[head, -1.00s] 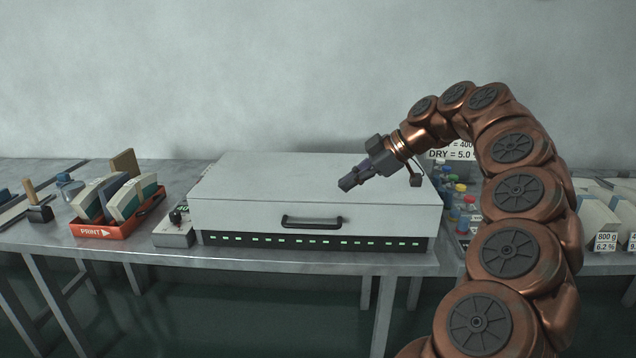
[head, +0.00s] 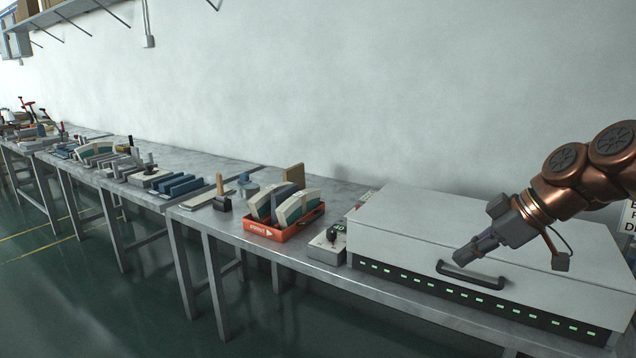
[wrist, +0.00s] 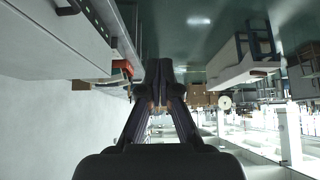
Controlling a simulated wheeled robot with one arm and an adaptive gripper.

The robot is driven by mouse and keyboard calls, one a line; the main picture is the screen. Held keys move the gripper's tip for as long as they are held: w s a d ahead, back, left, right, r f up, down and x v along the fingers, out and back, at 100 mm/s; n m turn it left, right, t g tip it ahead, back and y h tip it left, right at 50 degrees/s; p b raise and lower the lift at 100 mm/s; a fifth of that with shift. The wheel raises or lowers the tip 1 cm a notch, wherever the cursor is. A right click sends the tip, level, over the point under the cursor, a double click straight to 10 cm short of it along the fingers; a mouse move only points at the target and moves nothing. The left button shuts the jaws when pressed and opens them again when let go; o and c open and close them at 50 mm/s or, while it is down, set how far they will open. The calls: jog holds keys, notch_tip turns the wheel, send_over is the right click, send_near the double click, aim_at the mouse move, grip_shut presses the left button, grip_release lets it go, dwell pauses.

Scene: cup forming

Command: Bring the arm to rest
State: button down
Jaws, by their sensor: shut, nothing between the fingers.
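My gripper (head: 470,252) is shut and empty in the head view. It shows in front of the white lidded box (head: 420,225), close to the black handle (head: 472,276) in the picture; whether it touches the box cannot be told. My copper-coloured arm reaches in from the right edge. In the wrist view my gripper (wrist: 158,72) has its fingers together, with nothing between them.
The box stands on a long grey metal bench (head: 375,286) against a pale wall. Left of it are a small control box (head: 326,248) and an orange PRINT tray (head: 270,232) holding several pieces. Several tools and blocks line the bench farther left. The floor in front is clear.

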jog(key=s+a+f+m+g+h, duration=0.2)
jog(key=s+a+f, duration=0.2)
jog(key=s+a, duration=0.25)
jog(key=s+a+f+m+g+h, duration=0.1)
jog(key=s+a+f+m+g, duration=0.1)
jog(key=s+a+f, duration=0.4)
jog(key=s+d+f+m+g+h, duration=0.15)
jog(key=s+f+m, duration=0.3)
jog(key=s, duration=0.55)
jog(key=s+d+f+m+g+h, duration=0.1)
jog(key=s+d+f+m+h, duration=0.2)
jog(key=s+f, duration=0.45)
notch_tip(320, 180, up, 16)
jog(key=y+p, duration=0.1)
jog(key=p, duration=1.2)
jog(key=shift+s+t, duration=0.3)
jog(key=shift+t, duration=0.05)
